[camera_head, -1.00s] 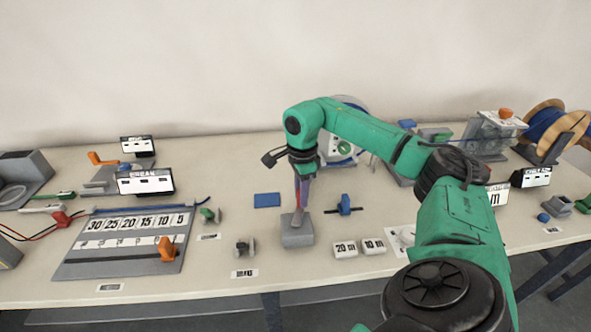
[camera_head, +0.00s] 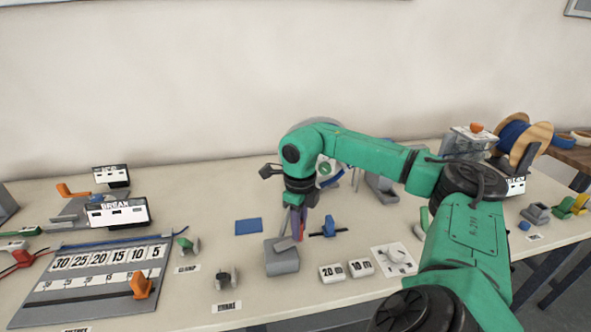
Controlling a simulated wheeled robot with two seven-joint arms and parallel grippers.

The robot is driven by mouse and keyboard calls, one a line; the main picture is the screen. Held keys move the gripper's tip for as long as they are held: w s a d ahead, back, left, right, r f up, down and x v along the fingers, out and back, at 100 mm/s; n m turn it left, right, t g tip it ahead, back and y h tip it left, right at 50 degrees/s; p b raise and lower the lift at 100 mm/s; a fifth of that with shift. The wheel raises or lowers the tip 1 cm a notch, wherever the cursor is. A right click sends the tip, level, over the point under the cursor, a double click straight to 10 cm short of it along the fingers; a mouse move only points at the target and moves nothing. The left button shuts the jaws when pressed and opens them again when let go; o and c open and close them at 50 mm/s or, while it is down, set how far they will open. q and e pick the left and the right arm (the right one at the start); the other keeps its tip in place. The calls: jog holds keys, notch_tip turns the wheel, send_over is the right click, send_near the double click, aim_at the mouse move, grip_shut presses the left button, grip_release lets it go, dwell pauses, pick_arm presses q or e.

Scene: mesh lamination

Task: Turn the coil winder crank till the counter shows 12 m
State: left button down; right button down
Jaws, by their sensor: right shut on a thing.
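My right gripper (camera_head: 298,222) points down over the back right of a grey block (camera_head: 282,262) at the middle of the table. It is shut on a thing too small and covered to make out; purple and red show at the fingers. A round white disc with a green centre (camera_head: 325,168), which may be the coil winder, stands behind my right arm and is mostly hidden. I cannot make out its crank or a counter reading. My left gripper is not in view.
A grey length board (camera_head: 95,285) with an orange slider lies at left. A blue pad (camera_head: 248,226) and a blue clamp-like piece (camera_head: 329,228) flank the gripper. A blue cable spool (camera_head: 520,138) stands at back right beside a clear-panelled unit with an orange knob (camera_head: 477,127).

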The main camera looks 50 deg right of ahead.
jog(key=shift+s+a+m+b, duration=0.4)
jog(key=shift+m+b, duration=0.1)
jog(key=shift+m, duration=0.65)
jog(key=shift+s+a+m+b, duration=0.25)
jog(key=shift+s+m+b, duration=0.25)
jog(key=shift+m, duration=0.7)
jog(key=shift+s+a+m+b, duration=0.35)
jog(key=shift+m+b, duration=0.15)
jog(key=shift+m, duration=0.65)
jog(key=c, duration=0.7)
grip_release()
notch_tip(320, 180, up, 15)
jog(key=p, duration=0.7)
jog(key=shift+f, duration=0.2)
